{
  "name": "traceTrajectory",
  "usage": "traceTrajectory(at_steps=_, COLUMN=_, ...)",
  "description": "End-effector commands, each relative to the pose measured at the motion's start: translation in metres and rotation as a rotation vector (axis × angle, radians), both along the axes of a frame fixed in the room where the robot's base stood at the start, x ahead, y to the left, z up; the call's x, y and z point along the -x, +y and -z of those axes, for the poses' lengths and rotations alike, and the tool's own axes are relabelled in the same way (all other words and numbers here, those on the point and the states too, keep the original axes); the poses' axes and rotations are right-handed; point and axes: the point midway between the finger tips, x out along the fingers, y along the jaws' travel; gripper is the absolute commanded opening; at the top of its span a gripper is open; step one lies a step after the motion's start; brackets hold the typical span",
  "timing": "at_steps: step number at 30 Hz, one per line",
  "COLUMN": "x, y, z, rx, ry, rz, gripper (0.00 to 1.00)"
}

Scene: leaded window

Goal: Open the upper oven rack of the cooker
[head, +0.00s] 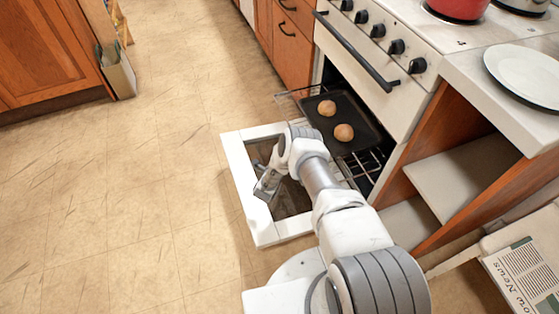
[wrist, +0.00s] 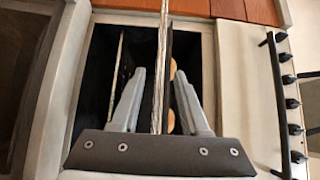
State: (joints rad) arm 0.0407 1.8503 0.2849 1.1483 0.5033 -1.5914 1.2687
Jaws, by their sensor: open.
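The cooker (head: 392,92) stands at the upper right with its oven open. Its white-framed door (head: 242,187) is folded down flat, low over the floor. The upper oven rack (head: 290,95) sticks out of the opening and carries a black tray (head: 352,110) with two buns (head: 344,132). In the wrist view, turned sideways, my gripper (wrist: 160,71) is open, one finger on each side of the upper rack (wrist: 162,45), seen edge-on. Contact cannot be told. A lower rack (wrist: 119,72) shows left of the fingers. In the head view, my arm hides part of the door and racks.
The oven handle (head: 362,58) and control knobs (head: 397,47) are above the opening. A red pot (head: 458,8) and a white plate (head: 524,76) are on top. Open shelves (head: 465,178) stand right of the cooker. The floor (head: 130,190) at left is clear.

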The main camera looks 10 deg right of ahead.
Motion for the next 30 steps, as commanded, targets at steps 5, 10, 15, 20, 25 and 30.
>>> traceTrajectory(at_steps=5, x=0.036, y=0.027, z=-0.003, rx=-0.001, ry=0.005, rz=-0.002, gripper=0.45)
traceTrajectory(at_steps=10, x=0.069, y=0.053, z=-0.003, rx=-0.001, ry=0.004, rz=-0.003, gripper=0.45)
traceTrajectory(at_steps=15, x=0.097, y=0.074, z=-0.002, rx=0.000, ry=0.004, rz=-0.002, gripper=0.45)
traceTrajectory(at_steps=20, x=0.113, y=0.086, z=-0.001, rx=0.000, ry=0.002, rz=-0.001, gripper=0.45)
traceTrajectory(at_steps=25, x=0.120, y=0.090, z=-0.001, rx=0.000, ry=0.001, rz=0.000, gripper=0.45)
traceTrajectory(at_steps=30, x=0.120, y=0.090, z=0.000, rx=0.000, ry=0.000, rz=0.000, gripper=0.45)
